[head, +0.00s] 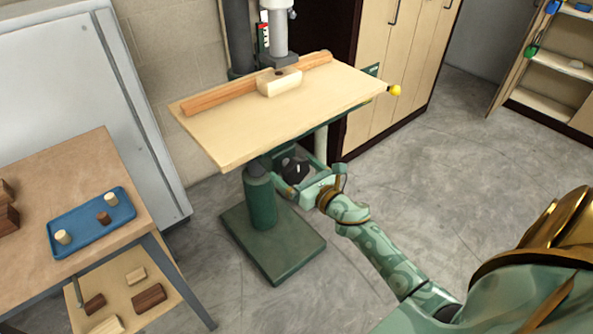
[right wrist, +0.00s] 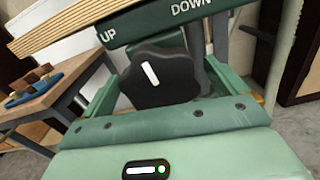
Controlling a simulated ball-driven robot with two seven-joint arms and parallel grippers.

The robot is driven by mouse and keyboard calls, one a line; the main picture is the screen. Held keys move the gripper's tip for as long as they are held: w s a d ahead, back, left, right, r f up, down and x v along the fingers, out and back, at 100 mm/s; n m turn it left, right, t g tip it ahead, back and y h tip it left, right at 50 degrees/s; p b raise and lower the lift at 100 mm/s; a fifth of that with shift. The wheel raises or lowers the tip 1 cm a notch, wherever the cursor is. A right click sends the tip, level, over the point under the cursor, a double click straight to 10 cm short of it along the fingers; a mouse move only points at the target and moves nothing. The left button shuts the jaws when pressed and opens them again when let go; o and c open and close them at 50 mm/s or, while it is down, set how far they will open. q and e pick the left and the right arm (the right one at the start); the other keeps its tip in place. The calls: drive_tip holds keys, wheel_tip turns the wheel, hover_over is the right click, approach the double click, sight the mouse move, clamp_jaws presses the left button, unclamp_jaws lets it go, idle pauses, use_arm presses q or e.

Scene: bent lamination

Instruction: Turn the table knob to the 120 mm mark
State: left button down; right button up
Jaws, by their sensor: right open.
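The black table knob (head: 293,168) sits under the drill press table (head: 235,135), on the green column side. In the right wrist view the knob (right wrist: 160,78) is large, scalloped and has a white pointer line tilted slightly left of upright. A dark green plate (right wrist: 150,32) above it reads UP on the left and DOWN on the right. My right gripper (head: 297,174) is open at the knob, its fingers on either side; I cannot tell whether they touch it. I see no millimetre scale or 120 mm mark. My left gripper is not in view.
A wooden fence (head: 215,96) and a pale block (head: 280,83) are on the press table. A yellow ball (head: 395,90) sticks out at its right corner. A workbench (head: 95,165) with a blue tray (head: 75,236) stands at left. Floor at right is clear.

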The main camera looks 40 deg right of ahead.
drive_tip(key=shift+c, duration=0.4)
drive_tip(key=c, duration=0.9)
drive_tip(key=shift+m, duration=0.4)
